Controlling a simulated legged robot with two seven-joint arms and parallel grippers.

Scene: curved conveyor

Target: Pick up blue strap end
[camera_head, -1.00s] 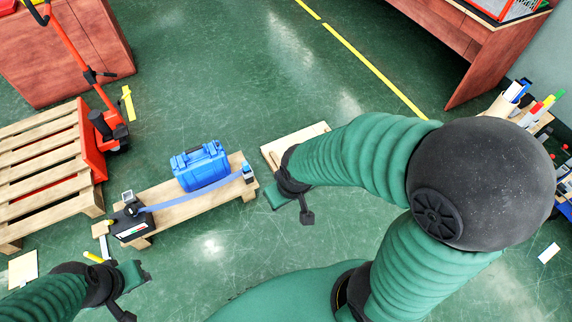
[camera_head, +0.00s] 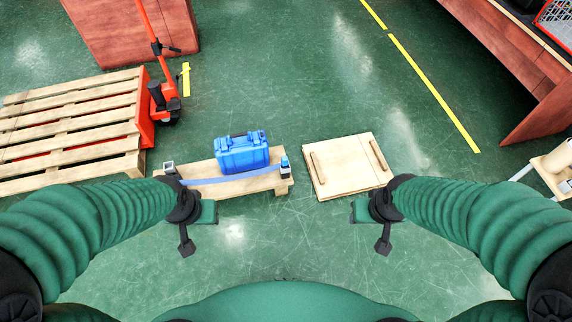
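A blue strap (camera_head: 232,178) runs along the front of a low wooden bench (camera_head: 205,168), in front of a blue case. Its right end meets a small dark and blue piece (camera_head: 285,168) at the bench's right end. Its left end runs toward a small grey and dark device (camera_head: 169,169), partly hidden by my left arm. My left gripper (camera_head: 198,228) hangs in front of the bench's left part, apart from the strap. My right gripper (camera_head: 372,226) hangs in front of the wooden board, right of the strap end. Neither visibly holds anything; their finger openings are unclear.
The blue case (camera_head: 241,154) stands on the bench. A square wooden board (camera_head: 347,184) with two handles lies right of it. A pallet (camera_head: 70,150) and orange pallet jack (camera_head: 158,75) are at left. A reddish-brown table (camera_head: 510,75) stands at right. The floor between my arms is clear.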

